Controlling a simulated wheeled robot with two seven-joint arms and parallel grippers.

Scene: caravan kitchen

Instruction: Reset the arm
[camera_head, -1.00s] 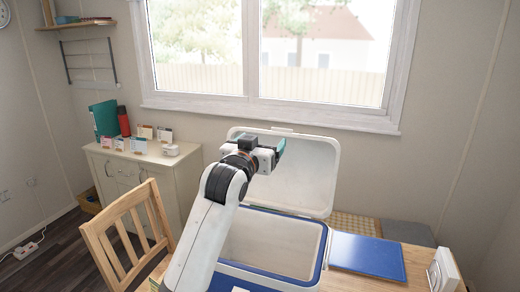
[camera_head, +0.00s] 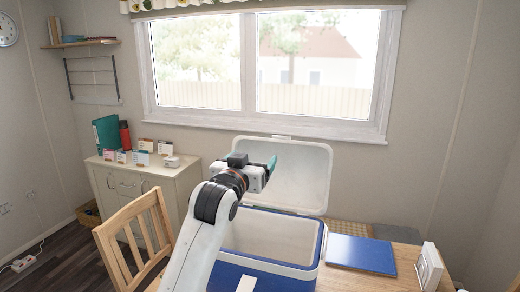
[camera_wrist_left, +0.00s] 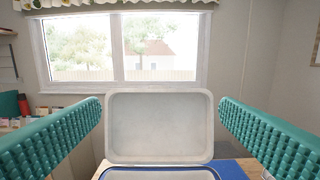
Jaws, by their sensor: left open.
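My left arm rises from the bottom of the head view, and its left gripper (camera_head: 268,168) is up in front of the raised cooler lid (camera_head: 302,180). In the left wrist view its two teal ribbed fingers (camera_wrist_left: 160,135) stand wide apart with nothing between them. The blue and white cooler (camera_head: 308,262) stands open on the wooden table below and behind the gripper. The part of its inside that shows looks empty; my arm hides its left side. My right gripper is not in view.
A blue flat board (camera_head: 362,254) and a white upright holder (camera_head: 430,266) lie right of the cooler on the table (camera_head: 400,277). A wooden chair (camera_head: 137,237) stands at the left, before a cabinet (camera_head: 133,182) with small boxes and a mug. A window is behind.

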